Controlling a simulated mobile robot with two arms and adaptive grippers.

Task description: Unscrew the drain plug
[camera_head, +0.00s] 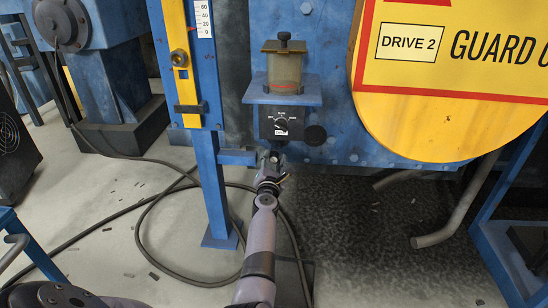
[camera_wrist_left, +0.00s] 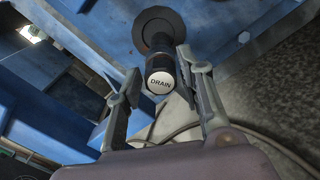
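The drain plug (camera_wrist_left: 158,82) shows in the left wrist view as a dark cylinder with a white end cap marked DRAIN. It sticks out from a round dark flange (camera_wrist_left: 152,24) on blue metal. My left gripper (camera_wrist_left: 160,66) is open, with one finger on each side of the plug. A gap shows at the left finger; the right finger is close to the plug, and I cannot tell if it touches. In the head view my left gripper (camera_head: 270,166) is below the black dial panel (camera_head: 283,123) and hides the plug. My right gripper is not in view.
A blue post (camera_head: 212,180) stands just left of my left arm. A shelf with a cup-like container (camera_head: 284,70) is above the gripper. A yellow guard (camera_head: 440,120) is at the right. Cables (camera_head: 150,225) lie on the floor. Bent pipes (camera_head: 462,210) are at lower right.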

